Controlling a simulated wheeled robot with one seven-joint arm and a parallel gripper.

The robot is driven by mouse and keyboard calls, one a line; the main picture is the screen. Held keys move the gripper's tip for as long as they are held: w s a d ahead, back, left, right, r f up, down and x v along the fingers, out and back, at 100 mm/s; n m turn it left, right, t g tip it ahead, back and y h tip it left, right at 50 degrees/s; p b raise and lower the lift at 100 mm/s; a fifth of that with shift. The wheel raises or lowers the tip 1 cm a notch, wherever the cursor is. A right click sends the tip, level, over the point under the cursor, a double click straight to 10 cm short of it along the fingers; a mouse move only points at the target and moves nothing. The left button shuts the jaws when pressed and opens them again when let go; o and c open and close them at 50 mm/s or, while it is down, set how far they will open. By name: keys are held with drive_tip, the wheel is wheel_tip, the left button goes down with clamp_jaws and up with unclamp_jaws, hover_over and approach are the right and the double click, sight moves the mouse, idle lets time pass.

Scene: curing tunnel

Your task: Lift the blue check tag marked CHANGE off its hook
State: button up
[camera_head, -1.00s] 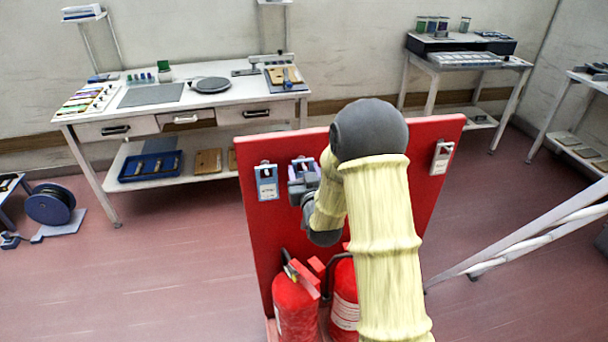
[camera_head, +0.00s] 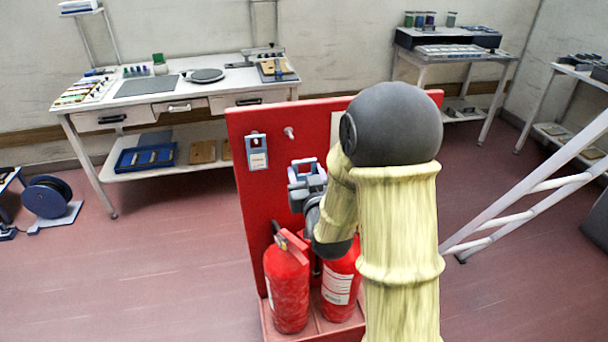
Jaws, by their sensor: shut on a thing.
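My gripper (camera_head: 307,192) is in front of the red board (camera_head: 247,215), below a bare peg hook (camera_head: 290,132). It is shut on a bluish-grey tag (camera_head: 308,169), which is clear of that hook. The gripper fingers cover much of this tag, and no wording on it can be read. Another tag (camera_head: 257,152), blue-grey with a white panel, hangs on the board to the left; its lettering is too small to read. My arm hides the right part of the board.
Two red fire extinguishers (camera_head: 287,288) (camera_head: 340,283) stand below my gripper at the board's foot. A white workbench (camera_head: 222,92) stands behind to the left. A white slanted rail frame (camera_head: 545,186) is at the right. Open floor lies to the left.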

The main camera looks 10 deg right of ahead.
drive_tip(key=shift+s, duration=0.55)
drive_tip(key=shift+w+a, duration=0.1)
